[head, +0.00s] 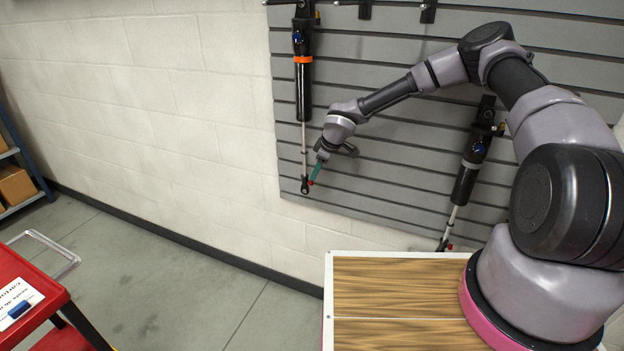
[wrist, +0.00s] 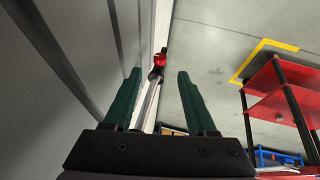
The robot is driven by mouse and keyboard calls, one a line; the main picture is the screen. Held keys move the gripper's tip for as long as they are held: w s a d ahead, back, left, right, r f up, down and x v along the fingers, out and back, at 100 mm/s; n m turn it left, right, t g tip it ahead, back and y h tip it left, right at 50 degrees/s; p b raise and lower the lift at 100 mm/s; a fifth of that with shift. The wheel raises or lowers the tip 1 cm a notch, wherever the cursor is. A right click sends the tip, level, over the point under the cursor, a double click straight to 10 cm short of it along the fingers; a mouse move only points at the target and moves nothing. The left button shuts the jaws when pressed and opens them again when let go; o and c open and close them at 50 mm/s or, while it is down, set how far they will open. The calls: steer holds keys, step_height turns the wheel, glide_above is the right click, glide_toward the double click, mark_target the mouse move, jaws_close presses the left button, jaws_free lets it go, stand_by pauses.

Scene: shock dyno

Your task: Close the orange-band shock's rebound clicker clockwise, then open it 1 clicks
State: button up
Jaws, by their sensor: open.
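The orange-band shock (head: 303,85) hangs upright on the grey slatted wall, with its orange band (head: 303,59) near the top and its silver rod pointing down. Its red rebound clicker (head: 311,183) sits at the rod's lower end. In the wrist view the red clicker (wrist: 160,59) shows beyond the fingertips, roughly between them, with the rod (wrist: 148,107) running toward me. My gripper (head: 316,172) has green fingers and is close beside the clicker in the head view. In the wrist view my gripper (wrist: 158,75) is open, with nothing clamped between its fingers.
A second shock (head: 467,170) hangs tilted on the slatted wall (head: 400,150) to the right, behind my arm. A wood-topped bench (head: 400,285) stands below. A red cart (head: 35,310) with a paper card (head: 16,303) is at lower left. The floor between is clear.

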mark_target(311, 183)
steer(key=x, duration=0.5)
steer(key=shift+w+f, duration=0.1)
steer(key=shift+f, duration=0.25)
jaws_close()
